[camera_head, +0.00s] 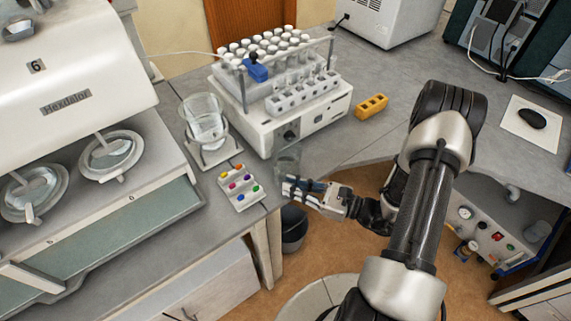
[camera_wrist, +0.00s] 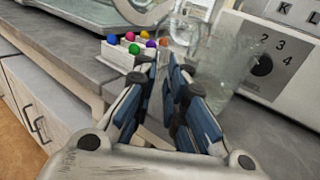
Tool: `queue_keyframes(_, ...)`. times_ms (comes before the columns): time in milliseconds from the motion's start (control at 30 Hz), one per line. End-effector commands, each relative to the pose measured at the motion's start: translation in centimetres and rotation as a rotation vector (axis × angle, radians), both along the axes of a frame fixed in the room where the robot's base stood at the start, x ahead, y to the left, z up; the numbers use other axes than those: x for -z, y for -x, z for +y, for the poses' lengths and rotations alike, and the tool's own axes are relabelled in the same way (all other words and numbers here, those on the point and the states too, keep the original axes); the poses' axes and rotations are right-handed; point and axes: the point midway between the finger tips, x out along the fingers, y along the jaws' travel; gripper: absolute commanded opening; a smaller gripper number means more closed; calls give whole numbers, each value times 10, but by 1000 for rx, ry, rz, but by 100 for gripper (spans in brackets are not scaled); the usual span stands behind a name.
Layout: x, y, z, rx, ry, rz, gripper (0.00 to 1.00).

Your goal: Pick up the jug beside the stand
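A clear glass jug (camera_head: 287,160) stands at the counter's front edge, beside the white rack machine. It is faint and partly hidden by my gripper (camera_head: 287,186) in the head view. In the wrist view the jug (camera_wrist: 228,65) is large, just beyond and right of the fingertips. My gripper (camera_wrist: 170,66) is open, with a bare gap between its blue-padded fingers; the jug is not between them. I cannot tell whether the right finger touches it. A second glass vessel (camera_head: 204,115) sits in a white stand (camera_head: 217,153) farther left.
A small white block with coloured pieces (camera_head: 240,187) lies left of my gripper. The rack machine (camera_head: 300,130) with capped tubes stands behind the jug. A yellow block (camera_head: 371,106) lies to its right. A dark bin (camera_head: 294,226) is below the counter edge.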

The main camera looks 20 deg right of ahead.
Motion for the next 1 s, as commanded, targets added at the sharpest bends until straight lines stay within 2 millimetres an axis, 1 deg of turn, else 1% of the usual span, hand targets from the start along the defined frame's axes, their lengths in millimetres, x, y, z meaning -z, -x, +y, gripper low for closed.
queue_keyframes(67, 0, -4, 5, -2, 1, -1, 12)
queue_keyframes(300, -1, -28, 32, -5, 0, -1, 12)
queue_keyframes(400, -2, -33, 38, -3, -1, -1, 12)
queue_keyframes(667, -2, -35, 38, 1, 0, 0, 11)
queue_keyframes(833, -2, -35, 38, 0, 0, 0, 0)
queue_keyframes(1000, -2, -34, 38, 0, -1, 1, 0)
